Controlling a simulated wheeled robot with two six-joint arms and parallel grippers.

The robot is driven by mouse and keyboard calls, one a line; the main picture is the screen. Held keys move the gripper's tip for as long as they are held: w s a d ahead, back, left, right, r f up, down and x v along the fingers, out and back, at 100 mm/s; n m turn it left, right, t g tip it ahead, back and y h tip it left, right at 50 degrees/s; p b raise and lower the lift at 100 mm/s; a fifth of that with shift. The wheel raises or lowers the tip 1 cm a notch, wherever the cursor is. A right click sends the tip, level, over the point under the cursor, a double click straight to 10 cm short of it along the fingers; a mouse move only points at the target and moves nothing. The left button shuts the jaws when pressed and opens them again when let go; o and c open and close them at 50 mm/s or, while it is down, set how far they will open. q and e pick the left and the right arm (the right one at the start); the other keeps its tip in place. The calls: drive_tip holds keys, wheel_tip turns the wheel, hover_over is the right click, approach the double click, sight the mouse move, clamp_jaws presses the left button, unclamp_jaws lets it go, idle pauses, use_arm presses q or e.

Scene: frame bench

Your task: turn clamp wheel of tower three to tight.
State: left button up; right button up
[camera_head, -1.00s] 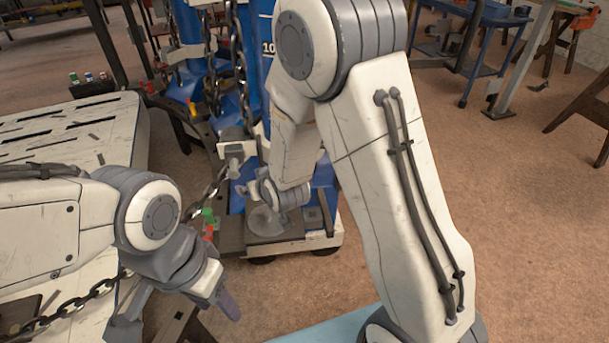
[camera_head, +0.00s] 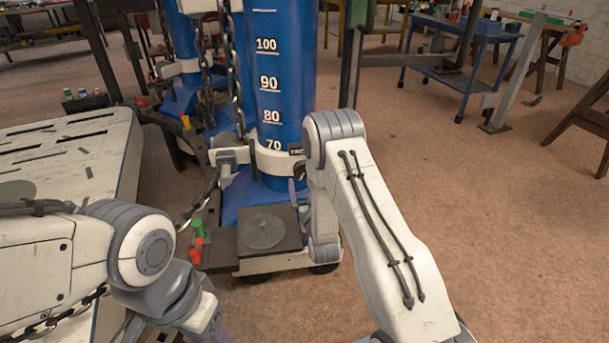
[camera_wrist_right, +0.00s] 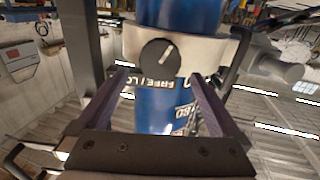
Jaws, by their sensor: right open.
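A blue tower (camera_head: 285,75) with a white number scale stands in the middle of the head view. A white collar (camera_head: 272,162) wraps it low down, with a small dark label on its right side. In the right wrist view a round dark knob with a white pointer mark (camera_wrist_right: 160,57) sits on the white collar (camera_wrist_right: 205,50), above a label reading FREE/LO, partly cut off. My right gripper (camera_wrist_right: 157,76) is open, with its fingers apart below and either side of the knob, not closed on it. My left gripper (camera_head: 216,328) is low at the picture's bottom edge, its jaws unclear.
A chain (camera_head: 236,80) hangs left of the tower, beside a grey bracket (camera_head: 228,157). The tower's base carries a grey plate with a round disc (camera_head: 262,231). A slotted pale bench (camera_head: 70,150) stands left.

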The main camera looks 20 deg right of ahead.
sight(303, 169)
drive_tip(key=w, duration=0.3)
drive_tip(key=w+d, duration=0.1)
drive_tip(key=w, duration=0.1)
drive_tip(key=c, duration=1.2)
drive_tip(key=shift+c, duration=0.2)
